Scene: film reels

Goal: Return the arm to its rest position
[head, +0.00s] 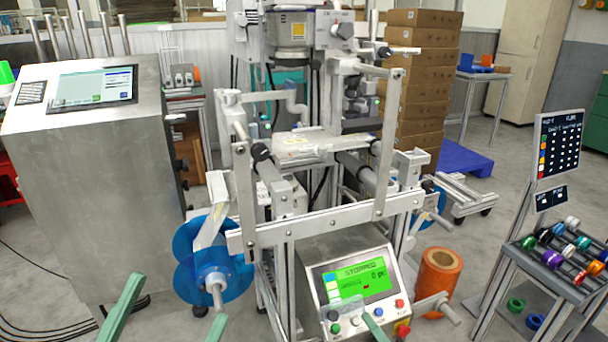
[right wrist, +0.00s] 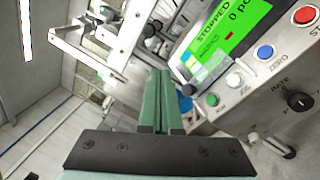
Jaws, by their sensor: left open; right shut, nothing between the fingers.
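My left gripper (head: 178,296) shows at the bottom left of the head view as two green fingers spread apart, with nothing between them. My right gripper (head: 367,315) shows as a green fingertip in front of the control panel's lower button row. In the right wrist view its two green fingers (right wrist: 160,74) are pressed together and empty, just left of the panel. The control panel (right wrist: 243,100) has a green screen (head: 354,279) reading STOPPED and 0 pc. Whether the right fingertips touch the panel cannot be told. Most of both arms is out of view.
The metal-framed machine stands directly ahead, with a blue reel (head: 200,262) at its left. A steel cabinet (head: 90,180) stands left. An orange roll (head: 438,275) is right of the panel. A rack of coloured spools (head: 560,255) stands far right. Some floor between is clear.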

